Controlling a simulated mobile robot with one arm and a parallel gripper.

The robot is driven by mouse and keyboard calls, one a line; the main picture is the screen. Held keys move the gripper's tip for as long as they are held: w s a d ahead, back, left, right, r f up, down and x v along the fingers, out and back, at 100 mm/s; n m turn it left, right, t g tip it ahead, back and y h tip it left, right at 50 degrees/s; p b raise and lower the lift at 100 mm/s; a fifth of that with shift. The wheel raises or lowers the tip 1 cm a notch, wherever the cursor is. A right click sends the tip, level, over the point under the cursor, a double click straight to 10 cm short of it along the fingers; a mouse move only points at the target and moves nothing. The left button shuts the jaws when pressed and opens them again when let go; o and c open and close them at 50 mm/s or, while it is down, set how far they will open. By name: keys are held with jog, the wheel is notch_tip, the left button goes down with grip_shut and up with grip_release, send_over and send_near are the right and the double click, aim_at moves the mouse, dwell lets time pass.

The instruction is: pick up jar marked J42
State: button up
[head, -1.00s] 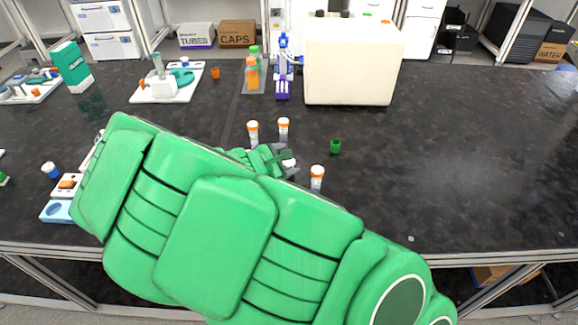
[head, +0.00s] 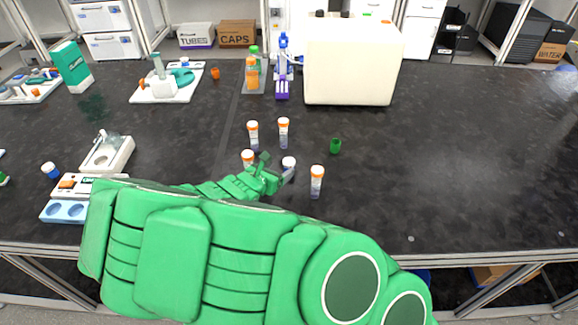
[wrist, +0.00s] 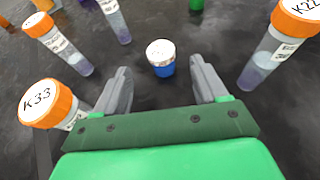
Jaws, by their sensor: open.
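A small blue jar with a white lid (wrist: 161,57) stands upright on the dark bench, in the wrist view just beyond and between my fingertips; its lid writing is too small to read surely. In the head view the jar (head: 288,163) stands among orange-capped tubes. My gripper (wrist: 160,84) is open and empty, its two grey fingers spread on either side of the line to the jar. In the head view my gripper (head: 276,169) is just left of the jar, close to it.
An orange-capped tube marked K33 (wrist: 45,104) stands close to my left finger. Another, marked K22 (wrist: 276,45), stands to the right. Two more tubes (head: 253,133) (head: 284,131) stand behind, with a green cup (head: 335,146). The bench's right side is clear.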

aim_at(287, 164)
jog(key=shift+x, duration=2.55)
jog(key=shift+d, duration=0.1)
jog(key=c, duration=1.1)
